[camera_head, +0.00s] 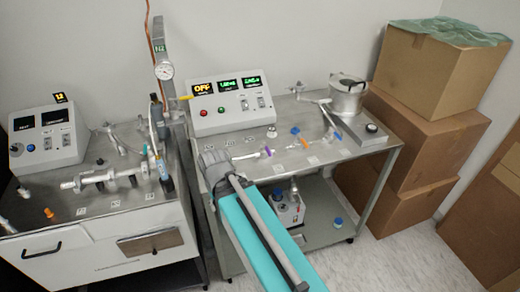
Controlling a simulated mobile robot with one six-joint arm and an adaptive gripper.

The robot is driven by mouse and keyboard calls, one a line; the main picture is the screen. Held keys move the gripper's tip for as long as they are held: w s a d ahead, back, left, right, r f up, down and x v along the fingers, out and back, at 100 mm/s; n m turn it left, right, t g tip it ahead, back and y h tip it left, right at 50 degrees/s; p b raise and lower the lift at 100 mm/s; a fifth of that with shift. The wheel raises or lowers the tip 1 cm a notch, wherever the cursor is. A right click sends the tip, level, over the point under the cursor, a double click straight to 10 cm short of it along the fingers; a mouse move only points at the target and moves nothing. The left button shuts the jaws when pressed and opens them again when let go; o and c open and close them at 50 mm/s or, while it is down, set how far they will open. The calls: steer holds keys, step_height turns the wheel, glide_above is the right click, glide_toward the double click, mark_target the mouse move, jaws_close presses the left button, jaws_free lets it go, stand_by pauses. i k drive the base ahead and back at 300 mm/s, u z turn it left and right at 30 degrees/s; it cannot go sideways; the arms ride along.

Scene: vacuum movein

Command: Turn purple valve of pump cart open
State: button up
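The pump cart (375,157) is a grey metal table in the middle of the head view. A small purple valve handle (267,152) sits on a thin pipe line along its top, towards the front left. The handle is too small to tell its exact angle. My arm rises from the bottom, with a teal link and a dark grey joint at its far end, in front of the cart's left front corner. That joint is to the left of the purple valve, apart from it in the picture. My gripper's fingers do not show.
An orange valve (304,143) and a blue valve (337,135) follow along the same line. A control box (232,104) and a metal chamber (347,98) stand behind. A second cart (100,215) is at left. Stacked cardboard boxes (420,125) bound the right side.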

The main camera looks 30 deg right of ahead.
mark_target(263, 143)
steer(key=u, duration=0.3)
steer(key=k, duration=1.1)
steer(key=z, duration=0.7)
steer(key=i, duration=1)
steer(key=u, duration=0.05)
